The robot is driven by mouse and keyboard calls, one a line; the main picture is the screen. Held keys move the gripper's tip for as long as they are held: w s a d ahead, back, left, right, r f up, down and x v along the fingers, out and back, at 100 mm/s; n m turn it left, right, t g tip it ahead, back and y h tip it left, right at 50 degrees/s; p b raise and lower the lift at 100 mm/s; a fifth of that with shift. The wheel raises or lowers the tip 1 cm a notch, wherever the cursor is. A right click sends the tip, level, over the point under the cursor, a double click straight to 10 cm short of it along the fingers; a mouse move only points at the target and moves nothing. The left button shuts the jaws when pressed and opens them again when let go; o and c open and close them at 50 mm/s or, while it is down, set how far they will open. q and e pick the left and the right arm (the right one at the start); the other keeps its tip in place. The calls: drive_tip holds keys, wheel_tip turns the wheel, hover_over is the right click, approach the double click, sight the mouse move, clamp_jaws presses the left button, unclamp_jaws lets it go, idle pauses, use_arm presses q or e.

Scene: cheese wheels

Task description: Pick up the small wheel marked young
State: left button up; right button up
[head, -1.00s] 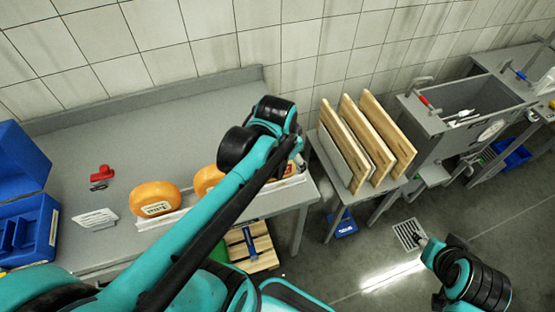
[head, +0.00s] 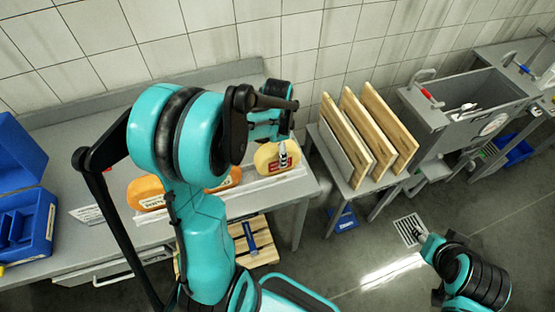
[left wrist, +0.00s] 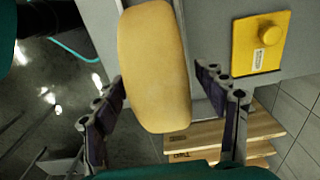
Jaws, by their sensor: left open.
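Three cheese wheels stand in a row on the grey table (head: 80,160). The right wheel (head: 266,160) is pale yellow with a red-edged label; I cannot read it as young. The left wheel (head: 145,190) and middle wheel (head: 232,178) are deeper orange and partly hidden by my left arm. My left gripper (head: 284,150) is at the right wheel. In the left wrist view the pale wheel (left wrist: 152,60) lies between the spread fingers of my open left gripper (left wrist: 161,80), with gaps visible on both sides. My right gripper (head: 422,238) hangs over the floor, its jaws unclear.
A pale rail (head: 270,184) runs along the table front by the wheels. Upright wooden boards (head: 382,135) stand on a stand to the right. A blue box (head: 30,215) is at the left. A yellow panel with a knob (left wrist: 262,40) shows in the wrist view.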

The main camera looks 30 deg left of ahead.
use_arm(q)
wheel_tip(320, 180, down, 2)
clamp_jaws()
idle(0.3)
drive_tip(key=shift+r, duration=0.15)
